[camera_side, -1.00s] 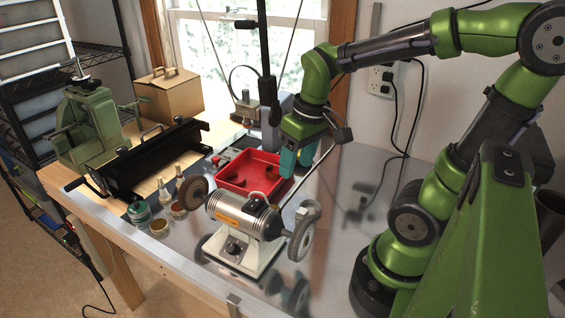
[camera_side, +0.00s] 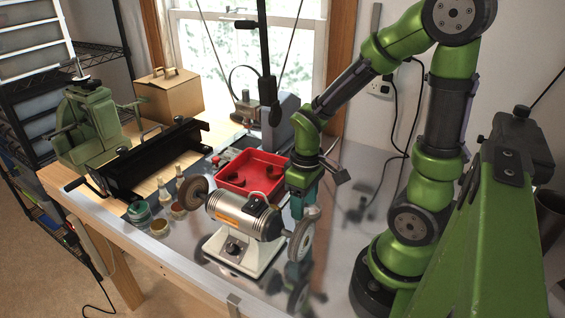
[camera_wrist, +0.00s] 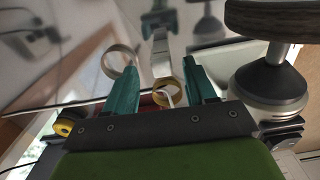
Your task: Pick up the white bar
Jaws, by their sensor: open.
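My gripper (camera_side: 298,206) points down beside the right wheel of the bench grinder, low over the shiny tabletop. In the wrist view its two teal fingers (camera_wrist: 161,72) stand apart. A pale, narrow strip (camera_wrist: 160,57) shows between and beyond them; it may be the white bar, but I cannot be sure. I cannot tell whether it touches a finger. In the side view I cannot make out the bar; the gripper and wrist cover part of that spot.
The bench grinder (camera_side: 240,217) stands close on the left of my gripper. A red tray (camera_side: 250,172) lies behind it. A black metal-working machine (camera_side: 150,155) and small jars (camera_side: 158,226) are farther left. The tabletop right of my gripper (camera_side: 345,235) is mostly clear.

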